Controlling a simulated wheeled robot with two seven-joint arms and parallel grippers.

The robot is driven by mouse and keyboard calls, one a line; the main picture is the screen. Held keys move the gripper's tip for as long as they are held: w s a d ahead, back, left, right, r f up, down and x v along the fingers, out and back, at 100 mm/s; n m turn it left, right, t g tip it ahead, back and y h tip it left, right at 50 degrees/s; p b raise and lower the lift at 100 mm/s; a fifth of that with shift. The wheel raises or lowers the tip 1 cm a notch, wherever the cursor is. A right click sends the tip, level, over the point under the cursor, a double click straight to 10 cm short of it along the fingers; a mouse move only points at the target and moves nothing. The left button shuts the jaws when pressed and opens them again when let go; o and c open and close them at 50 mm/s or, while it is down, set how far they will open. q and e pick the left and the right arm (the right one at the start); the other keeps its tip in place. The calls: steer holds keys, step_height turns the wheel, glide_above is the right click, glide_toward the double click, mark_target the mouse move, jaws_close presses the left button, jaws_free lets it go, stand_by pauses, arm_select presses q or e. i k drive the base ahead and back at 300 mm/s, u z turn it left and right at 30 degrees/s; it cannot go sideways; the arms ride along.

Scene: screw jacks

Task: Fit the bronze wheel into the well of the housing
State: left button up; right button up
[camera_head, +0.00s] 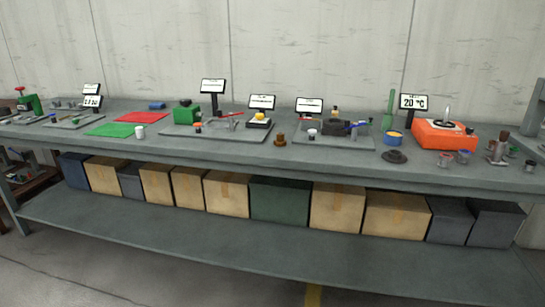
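A small brown, bronze-coloured piece (280,140) stands near the front edge of the long grey bench, left of centre-right; it is too small to tell if it is the bronze wheel. A dark round piece with a stepped, raised middle (395,156) lies near the front edge to the right. A dark block (336,128) sits on a grey tray. I cannot tell which piece is the housing, and no well can be made out. Neither of my grippers shows in the view.
The grey bench (350,168) carries grey trays (230,135), a green device (187,113), green (110,129) and red (136,118) mats, an orange hot-plate-like device (443,135), a blue-and-yellow cup (393,138) and small displays. Boxes (225,193) fill the shelf below; its front is clear.

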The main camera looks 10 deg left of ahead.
mark_target(332, 132)
steer(key=u, duration=0.95)
steer(key=i, duration=0.9)
steer(key=z, duration=0.45)
